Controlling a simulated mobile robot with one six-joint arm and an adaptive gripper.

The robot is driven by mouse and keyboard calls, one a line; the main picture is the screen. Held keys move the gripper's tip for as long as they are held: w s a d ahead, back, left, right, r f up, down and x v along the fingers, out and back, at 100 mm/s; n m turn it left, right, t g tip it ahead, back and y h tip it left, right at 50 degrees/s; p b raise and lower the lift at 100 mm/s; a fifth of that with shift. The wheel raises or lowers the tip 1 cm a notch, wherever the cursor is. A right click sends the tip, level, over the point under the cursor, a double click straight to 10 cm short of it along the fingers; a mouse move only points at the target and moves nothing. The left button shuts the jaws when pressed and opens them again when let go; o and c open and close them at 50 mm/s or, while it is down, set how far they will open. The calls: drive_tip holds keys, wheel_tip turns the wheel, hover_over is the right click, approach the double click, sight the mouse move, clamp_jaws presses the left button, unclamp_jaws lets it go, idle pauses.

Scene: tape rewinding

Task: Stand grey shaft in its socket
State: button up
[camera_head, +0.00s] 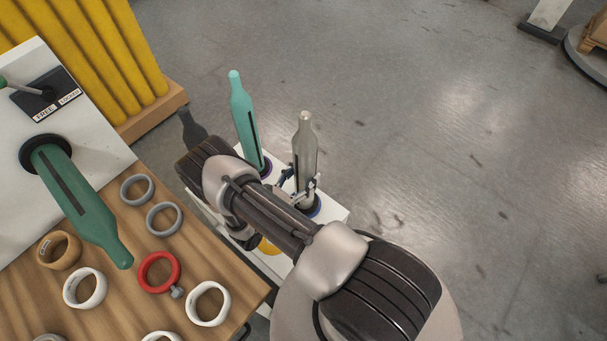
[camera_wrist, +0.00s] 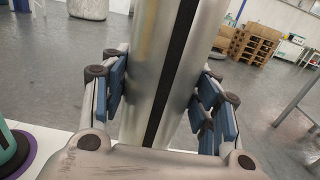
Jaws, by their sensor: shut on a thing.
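The grey shaft (camera_head: 305,145) stands upright at the white stand, with its narrow neck up and a dark stripe down its side. My gripper (camera_head: 298,190) is shut on its lower part. In the wrist view the grey shaft (camera_wrist: 160,75) rises between the blue finger pads of my gripper (camera_wrist: 165,110). A blue-rimmed socket (camera_head: 314,211) shows at the foot of the shaft. My gripper partly hides the foot, so I cannot tell whether it is fully seated.
A teal shaft (camera_head: 243,115) stands upright in a purple-rimmed socket beside the grey one. A green shaft (camera_head: 75,195) sticks out from a white panel (camera_head: 20,130) above the wooden table (camera_head: 130,240), which holds several tape rings. Open floor lies to the right.

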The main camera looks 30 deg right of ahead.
sight(297, 165)
drive_tip(key=shift+f+b, duration=0.3)
drive_tip(key=shift+f, duration=0.05)
idle(0.5)
drive_tip(key=o, duration=1.6)
drive_tip(key=shift+f, duration=0.15)
wheel_tip(297, 165, up, 10)
drive_tip(key=shift+r, duration=0.1)
